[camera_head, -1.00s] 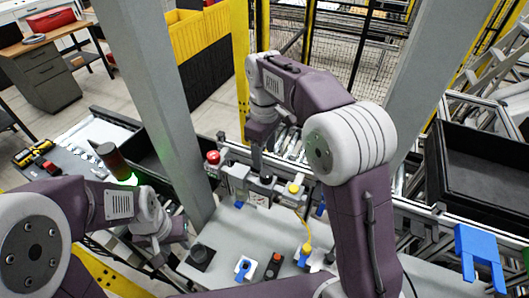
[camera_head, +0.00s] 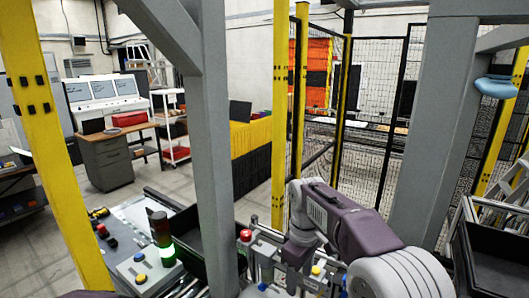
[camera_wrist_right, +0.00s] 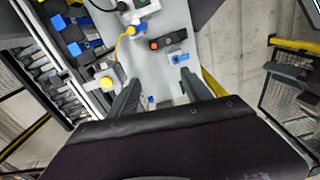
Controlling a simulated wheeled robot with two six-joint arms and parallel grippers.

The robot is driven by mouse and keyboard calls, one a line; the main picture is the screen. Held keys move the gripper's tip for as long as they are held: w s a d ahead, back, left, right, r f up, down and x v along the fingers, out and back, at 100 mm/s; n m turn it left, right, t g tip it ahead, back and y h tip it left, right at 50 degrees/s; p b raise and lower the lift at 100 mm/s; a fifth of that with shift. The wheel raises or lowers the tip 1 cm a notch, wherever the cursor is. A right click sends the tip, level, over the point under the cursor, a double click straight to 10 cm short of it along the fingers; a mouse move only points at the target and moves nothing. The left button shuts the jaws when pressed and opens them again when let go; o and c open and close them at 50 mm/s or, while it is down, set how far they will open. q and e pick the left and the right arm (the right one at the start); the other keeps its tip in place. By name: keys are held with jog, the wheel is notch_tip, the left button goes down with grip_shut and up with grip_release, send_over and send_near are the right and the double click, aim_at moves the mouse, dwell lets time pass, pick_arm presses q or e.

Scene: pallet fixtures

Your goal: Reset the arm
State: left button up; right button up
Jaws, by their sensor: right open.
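My right arm (camera_head: 345,220) reaches up from the lower right of the head view, with its wrist bent down near the control boxes. My right gripper (camera_wrist_right: 160,84) shows in the right wrist view, with its two dark fingers apart and nothing between them. It is above a grey work surface (camera_wrist_right: 172,18). In the head view its fingers are hidden or too small to make out. My left gripper is not in view.
A red button (camera_head: 246,235) and a yellow button (camera_head: 316,270) stand near my right wrist. A signal lamp (camera_head: 161,232) glows green at the left. Grey posts (camera_head: 205,130) rise beside the arm. A black bin (camera_head: 497,250) is at the right edge.

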jog(key=w+d+f+b, duration=0.1)
jog(key=d+f+b, duration=0.3)
jog(key=f+b, duration=0.3)
pick_arm(q)
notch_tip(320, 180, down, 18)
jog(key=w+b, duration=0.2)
jog(key=b, duration=0.7)
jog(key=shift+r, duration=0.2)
pick_arm(e)
jog(key=s+d+f+m, duration=0.1)
jog(key=s+f+m, duration=0.2)
jog(key=s+f, duration=0.2)
jog(key=s+d+f+m, duration=0.2)
jog(key=s+f+m, duration=0.2)
jog(key=f, duration=0.7)
jog(key=s+d+f+m+t, duration=0.1)
jog(key=s+d+f+m, duration=0.1)
jog(key=s+f, duration=0.4)
notch_tip(320, 180, down, 2)
jog(key=shift+s+f+m, duration=0.15)
jog(key=shift+s+m, duration=0.05)
jog(key=shift+m, duration=0.5)
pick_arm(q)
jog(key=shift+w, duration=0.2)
pick_arm(e)
jog(key=shift+w, duration=0.15)
